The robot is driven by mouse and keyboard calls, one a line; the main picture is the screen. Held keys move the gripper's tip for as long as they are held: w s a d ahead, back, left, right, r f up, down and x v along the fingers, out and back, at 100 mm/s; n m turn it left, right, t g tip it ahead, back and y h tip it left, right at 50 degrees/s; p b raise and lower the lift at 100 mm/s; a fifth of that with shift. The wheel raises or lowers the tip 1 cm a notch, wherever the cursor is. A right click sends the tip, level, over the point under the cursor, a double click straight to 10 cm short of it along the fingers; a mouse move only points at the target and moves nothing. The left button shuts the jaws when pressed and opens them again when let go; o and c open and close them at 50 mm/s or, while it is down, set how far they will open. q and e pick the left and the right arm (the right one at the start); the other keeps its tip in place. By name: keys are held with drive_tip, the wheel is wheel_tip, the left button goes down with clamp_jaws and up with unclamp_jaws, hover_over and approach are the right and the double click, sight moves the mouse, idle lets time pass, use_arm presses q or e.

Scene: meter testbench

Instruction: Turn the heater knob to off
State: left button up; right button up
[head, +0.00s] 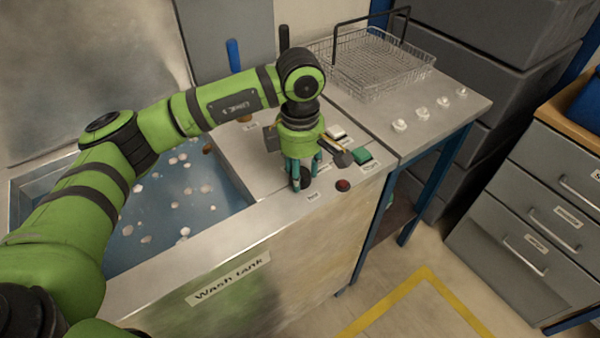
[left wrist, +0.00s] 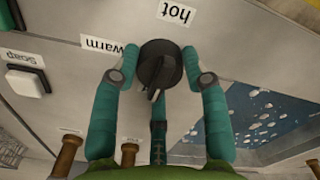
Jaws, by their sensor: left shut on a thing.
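The heater knob (left wrist: 160,63) is black and round, on the grey panel of the wash tank. In the left wrist view its raised grip runs roughly up and down the picture. A "hot" label (left wrist: 174,14) and a "warm" label (left wrist: 100,44) sit beside it, upside down. My left gripper (left wrist: 160,78) is shut on the knob, with teal fingers at its left and right sides and another finger below. In the head view my left gripper (head: 301,182) points down at the panel's front edge and mostly hides the knob. My right gripper is out of view.
A red button (head: 343,185), a green button (head: 361,156) and a white button (head: 336,131) stand close to the gripper. The wash tank's water (head: 180,205) lies to the left. A wire basket (head: 372,62) and several small white pieces are on the right bench.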

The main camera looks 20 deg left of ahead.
use_arm(q)
drive_tip(key=shift+s+f, duration=0.15)
idle(0.4)
drive_tip(key=o, duration=1.2)
drive_tip(key=shift+c, duration=0.2)
drive_tip(key=shift+r, duration=0.35)
wheel_tip(320, 180, up, 12)
drive_tip(key=shift+f, duration=0.25)
